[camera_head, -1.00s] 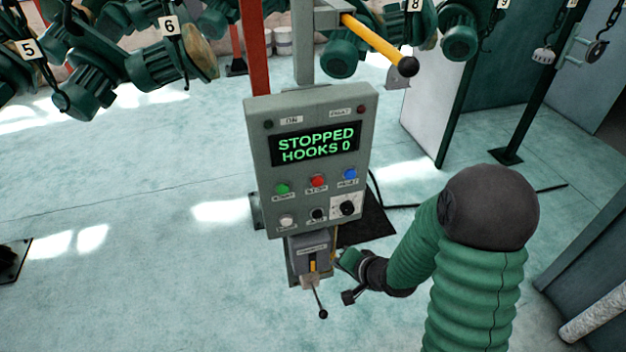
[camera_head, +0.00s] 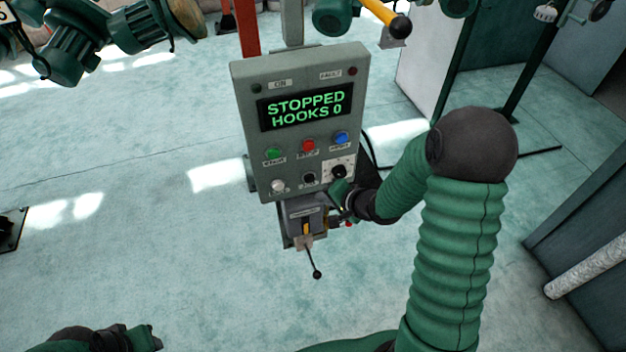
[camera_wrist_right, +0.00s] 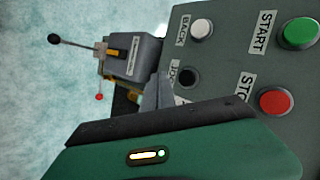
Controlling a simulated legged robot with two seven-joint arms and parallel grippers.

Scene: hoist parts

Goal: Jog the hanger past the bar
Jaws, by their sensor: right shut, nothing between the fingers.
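A grey control panel (camera_head: 300,75) shows "STOPPED HOOKS 0" in green. It carries green, red and blue buttons, with a white button (camera_head: 278,186), a black jog button (camera_head: 308,178) and a black selector knob (camera_head: 338,171) below. My right gripper (camera_head: 334,194) is shut and empty at the panel's lower right. In the right wrist view its tip (camera_wrist_right: 158,92) is close to the black jog button (camera_wrist_right: 188,77); contact cannot be told. A yellow bar (camera_head: 378,12) with a black ball end sticks out above. Green motors (camera_head: 75,50) hang upper left. My left gripper (camera_head: 140,338) is partly visible; its jaws are unclear.
A grey box (camera_head: 305,218) with a black-tipped lever (camera_head: 316,272) sits below the panel. A red post (camera_head: 247,28) stands behind it. Dark green cabinets (camera_head: 590,235) are at right. The pale floor at left is mostly clear.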

